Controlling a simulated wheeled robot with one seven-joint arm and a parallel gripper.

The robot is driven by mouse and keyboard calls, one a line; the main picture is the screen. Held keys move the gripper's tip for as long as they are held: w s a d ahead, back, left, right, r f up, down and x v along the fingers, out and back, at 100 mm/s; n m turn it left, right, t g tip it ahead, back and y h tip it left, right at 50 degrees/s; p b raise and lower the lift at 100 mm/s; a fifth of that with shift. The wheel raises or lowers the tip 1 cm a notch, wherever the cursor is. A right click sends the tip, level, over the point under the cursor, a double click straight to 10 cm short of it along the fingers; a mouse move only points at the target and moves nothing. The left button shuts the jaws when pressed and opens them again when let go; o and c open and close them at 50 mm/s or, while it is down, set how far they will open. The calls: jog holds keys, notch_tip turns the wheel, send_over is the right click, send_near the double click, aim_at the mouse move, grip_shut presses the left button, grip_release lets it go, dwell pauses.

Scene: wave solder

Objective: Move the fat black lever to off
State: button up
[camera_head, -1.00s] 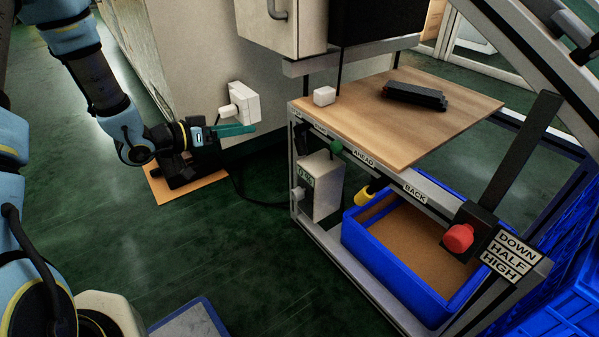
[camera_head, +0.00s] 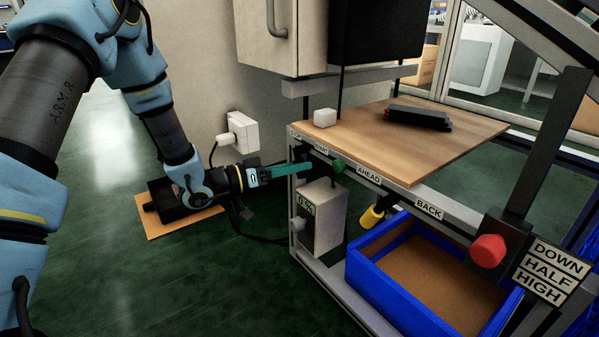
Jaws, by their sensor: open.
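What looks like the fat black lever (camera_head: 300,153) is a dark stub under the left front edge of the wooden-topped bench, in the camera_head view. It is partly hidden, and its exact position is hard to tell. Small labels (camera_head: 320,147) sit on the rail above it, too small to read surely. My gripper (camera_head: 308,169), with teal fingers, reaches in from the left. Its fingertips are just below the dark stub and beside the bench's corner post. It is open, with nothing seen between the fingers. I cannot tell whether it touches the lever.
A green knob (camera_head: 339,166) is close right of my fingertips, near the AHEAD label. A grey box (camera_head: 323,215) stands below. A yellow knob (camera_head: 372,216), a blue bin (camera_head: 372,283) and a red knob (camera_head: 488,251) are further right. A white wall box (camera_head: 242,131) is behind my wrist.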

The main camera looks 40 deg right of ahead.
jog(key=shift+s+d, duration=0.15)
jog(key=shift+d, duration=0.5)
grip_shut()
